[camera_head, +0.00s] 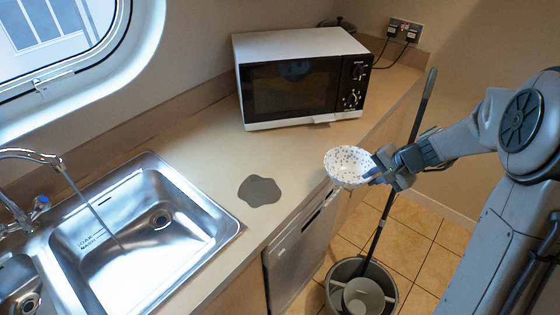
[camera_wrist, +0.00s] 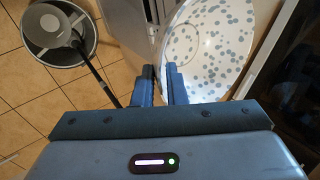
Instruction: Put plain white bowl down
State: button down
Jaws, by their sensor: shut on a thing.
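The bowl in view is white with grey-blue speckles rather than plain (camera_head: 346,163). It is held in the air near the counter's front edge, in front of the microwave. In the wrist view the speckled bowl (camera_wrist: 212,48) is at upper right, its inside showing and empty. My gripper (camera_head: 374,172) is shut on the bowl's near rim; its fingers (camera_wrist: 162,78) also show in the wrist view. No plain white bowl shows on the counter.
The beige counter (camera_head: 205,145) has free room between the sink (camera_head: 140,235) and the microwave (camera_head: 300,80). A flat grey patch (camera_head: 259,190) lies there. Water runs from the tap. A bucket (camera_head: 342,268) with a mop handle (camera_head: 395,185) stands on the tiled floor below.

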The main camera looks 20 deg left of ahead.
jog(key=a+r+m, duration=0.1)
jog(key=a+r, duration=0.1)
jog(key=a, duration=0.1)
jog(key=s+a+r+m+t+b, duration=0.1)
jog(key=a+r, duration=0.2)
jog(key=a, duration=0.1)
jog(key=a+r+m+h, duration=0.1)
jog(key=a+r, duration=0.1)
jog(key=a, duration=0.1)
jog(key=shift+s+a+r, duration=0.25)
jog(key=shift+s+r, duration=0.1)
jog(key=shift+r, duration=0.05)
jog(key=shift+a, duration=0.3)
jog(key=p, duration=0.2)
send_over(293, 181)
notch_tip(293, 181, down, 7)
jog(key=f, duration=0.4)
jog(key=shift+w, duration=0.2)
jog(key=shift+r, duration=0.1)
jog(key=c, duration=1.5)
grip_release()
jog(key=shift+s+b, duration=0.1)
jog(key=shift+b, duration=0.2)
jog(key=shift+o, duration=0.2)
